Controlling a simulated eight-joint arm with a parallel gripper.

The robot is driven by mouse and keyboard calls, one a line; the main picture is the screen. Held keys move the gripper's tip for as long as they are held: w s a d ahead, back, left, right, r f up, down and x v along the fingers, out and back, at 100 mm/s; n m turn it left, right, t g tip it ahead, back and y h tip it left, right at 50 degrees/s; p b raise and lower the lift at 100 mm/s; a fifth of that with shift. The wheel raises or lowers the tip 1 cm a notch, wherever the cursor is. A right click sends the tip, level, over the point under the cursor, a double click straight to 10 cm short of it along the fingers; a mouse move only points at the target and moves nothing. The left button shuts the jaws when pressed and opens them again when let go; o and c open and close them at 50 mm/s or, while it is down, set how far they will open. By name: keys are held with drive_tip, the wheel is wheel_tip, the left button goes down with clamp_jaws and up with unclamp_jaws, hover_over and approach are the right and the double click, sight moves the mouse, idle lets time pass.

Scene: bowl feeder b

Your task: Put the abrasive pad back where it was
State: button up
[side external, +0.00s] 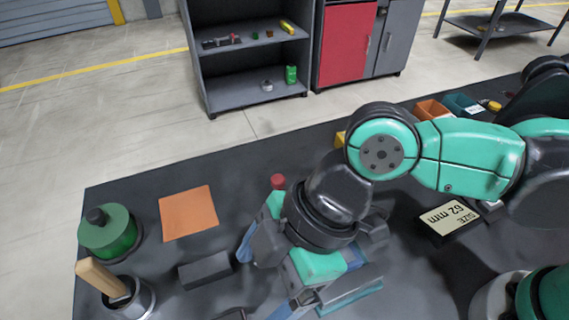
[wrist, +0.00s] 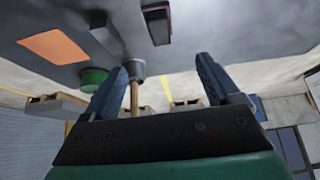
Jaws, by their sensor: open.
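No thing here is plainly the abrasive pad. A flat orange square (side external: 188,212) lies on the dark table and shows in the wrist view (wrist: 53,47). A dark grey block (side external: 205,270) lies nearer my gripper. A small dark piece with a brownish edge (side external: 231,314) is cut off at the bottom of the side view; a dark reddish-edged block in the wrist view (wrist: 158,25) may be the same. I cannot tell which is the pad. My gripper (side external: 264,284) is open, its blue fingers apart with nothing between them (wrist: 163,68), right of the grey block.
A green round container (side external: 108,232) and a metal cup with a wooden-handled tool (side external: 102,277) stand at the left edge. A red-topped object (side external: 278,182) is behind my gripper. A "SIZE 62 mm" sign (side external: 449,218) and small bins (side external: 432,109) are to the right.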

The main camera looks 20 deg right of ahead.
drive_tip(key=w+d+r+m+t+h, duration=0.1)
drive_tip(key=w+d+m+t, duration=0.1)
drive_tip(key=w+d+m, duration=0.3)
drive_tip(key=w+d+r+m+t+h, duration=0.1)
drive_tip(key=w+d+m+t, duration=0.15)
drive_tip(key=d, duration=0.55)
drive_tip(key=w+d+r+m+t+h, duration=0.1)
drive_tip(key=d+m+h, duration=0.3)
drive_tip(key=d+m, duration=0.6)
drive_tip(key=d+t, duration=0.1)
drive_tip(key=d, duration=0.5)
drive_tip(key=shift+w+t, duration=0.35)
